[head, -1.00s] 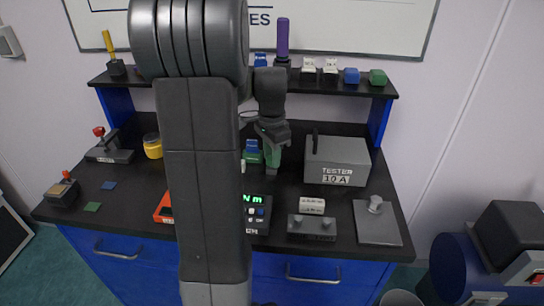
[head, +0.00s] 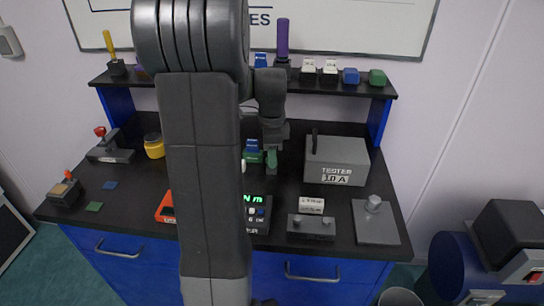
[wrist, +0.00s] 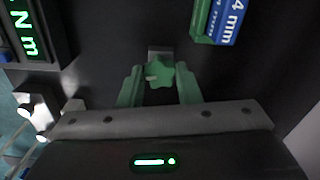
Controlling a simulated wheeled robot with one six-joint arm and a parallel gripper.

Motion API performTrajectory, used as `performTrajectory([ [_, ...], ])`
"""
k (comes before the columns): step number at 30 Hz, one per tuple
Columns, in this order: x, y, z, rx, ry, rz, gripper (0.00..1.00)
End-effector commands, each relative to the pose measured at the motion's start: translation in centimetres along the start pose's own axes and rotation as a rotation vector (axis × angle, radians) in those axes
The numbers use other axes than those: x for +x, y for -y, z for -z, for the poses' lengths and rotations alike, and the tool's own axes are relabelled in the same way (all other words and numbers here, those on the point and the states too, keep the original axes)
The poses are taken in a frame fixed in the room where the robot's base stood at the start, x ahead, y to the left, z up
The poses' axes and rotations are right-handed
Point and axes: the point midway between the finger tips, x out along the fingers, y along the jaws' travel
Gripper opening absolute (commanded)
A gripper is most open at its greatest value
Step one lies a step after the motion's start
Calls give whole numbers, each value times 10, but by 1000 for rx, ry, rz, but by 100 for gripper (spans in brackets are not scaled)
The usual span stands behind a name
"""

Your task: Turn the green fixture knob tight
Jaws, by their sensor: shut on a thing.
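The green star-shaped fixture knob (wrist: 160,77) shows in the middle of the wrist view, in front of a small grey block (wrist: 160,52). My gripper (wrist: 159,72) has its two green fingers on either side of the knob, shut on it. In the head view my gripper (head: 271,158) points down at the back middle of the bench. There the knob cannot be told apart from the green fingers.
A display reading N m (wrist: 28,32) stands left of the knob. A blue and green block marked 4 mm (wrist: 222,20) is close by at upper right. The grey tester box (head: 337,160) stands right of my gripper on the black bench (head: 120,195).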

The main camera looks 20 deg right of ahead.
Motion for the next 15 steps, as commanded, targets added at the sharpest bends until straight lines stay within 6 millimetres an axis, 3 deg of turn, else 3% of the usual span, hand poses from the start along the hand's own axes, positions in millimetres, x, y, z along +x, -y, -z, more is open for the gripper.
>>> performTrajectory([
  [7, -1, 0, 0, 258, 0, 1, 8],
  [15, 0, 0, 0, 326, 0, 1, 8],
])
